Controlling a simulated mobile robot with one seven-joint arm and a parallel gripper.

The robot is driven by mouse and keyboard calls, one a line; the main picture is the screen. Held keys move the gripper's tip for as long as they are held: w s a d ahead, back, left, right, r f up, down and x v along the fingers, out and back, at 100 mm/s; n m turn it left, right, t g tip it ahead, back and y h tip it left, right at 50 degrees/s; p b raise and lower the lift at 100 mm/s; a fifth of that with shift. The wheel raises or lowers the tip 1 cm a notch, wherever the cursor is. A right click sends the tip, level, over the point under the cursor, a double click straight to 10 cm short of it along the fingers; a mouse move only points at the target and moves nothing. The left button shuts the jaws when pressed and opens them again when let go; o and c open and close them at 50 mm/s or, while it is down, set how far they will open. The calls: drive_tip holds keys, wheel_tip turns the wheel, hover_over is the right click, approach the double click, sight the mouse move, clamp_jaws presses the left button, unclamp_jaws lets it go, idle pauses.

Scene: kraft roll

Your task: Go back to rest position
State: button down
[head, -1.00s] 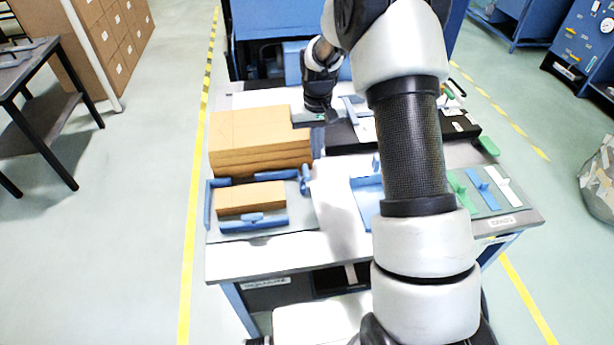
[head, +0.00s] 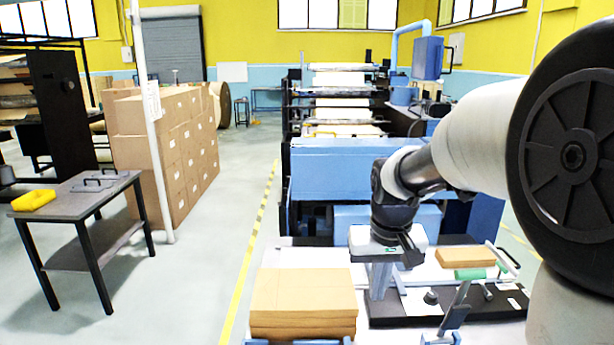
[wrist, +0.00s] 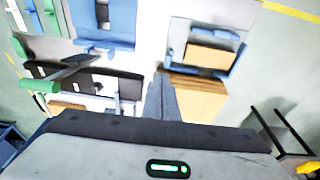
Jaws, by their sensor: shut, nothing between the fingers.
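My gripper (head: 379,296) hangs fingers down over the worktable in the head view, beside the black-based fixture and right of a stack of brown kraft sheets (head: 302,300). Its fingers are together with nothing between them; they also show in the wrist view (wrist: 162,100). The kraft stack (wrist: 198,97) lies just beside and beyond the fingers there, partly hidden by my gripper's body.
A blue-edged holder with a smaller kraft stack (wrist: 208,55) and a blue tray (wrist: 105,22) lie on the table in the wrist view. A blue machine (head: 345,170) stands behind. A side table (head: 80,195) and cartons (head: 165,145) stand left, with open floor between.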

drive_tip(key=s+r+t+p, duration=0.1)
drive_tip(key=s+r, duration=0.4)
drive_tip(key=s, duration=0.5)
drive_tip(key=s+r+t+p, duration=0.1)
drive_tip(key=s+r, duration=0.4)
drive_tip(key=s, duration=0.5)
drive_tip(key=shift+t+p, duration=0.3)
drive_tip(key=shift+t, duration=0.3)
